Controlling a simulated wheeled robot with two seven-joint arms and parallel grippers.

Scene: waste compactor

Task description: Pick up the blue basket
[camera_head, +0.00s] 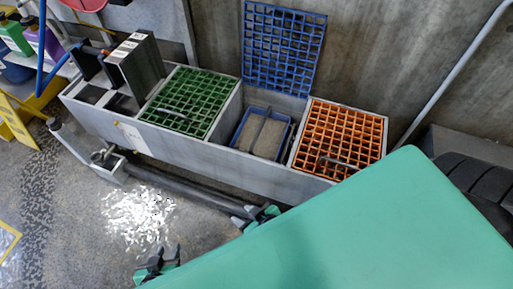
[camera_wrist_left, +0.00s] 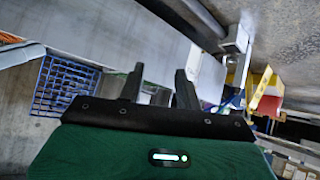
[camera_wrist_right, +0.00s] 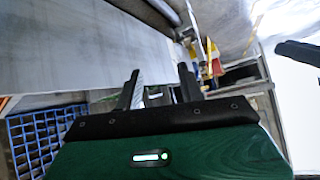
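The blue basket (camera_head: 286,140) sits in the open middle compartment of the grey metal box. It holds brownish-grey material, and a dark bar crosses over it. A blue grid lid (camera_head: 283,47) stands raised behind it against the wall. A blue grid also shows in the left wrist view (camera_wrist_left: 65,85) and the right wrist view (camera_wrist_right: 38,140). My left gripper (camera_head: 160,262) is low over the floor in front of the box. My right gripper (camera_head: 256,216) is in front of the box, below the basket's compartment. Both grippers look open and empty, apart from the basket.
A green grid lid (camera_head: 190,102) covers the compartment left of the basket, an orange one (camera_head: 340,138) the compartment to its right. White scraps (camera_head: 138,215) lie on the floor. A yellow sign (camera_head: 18,122) stands at the left. My green body fills the lower right.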

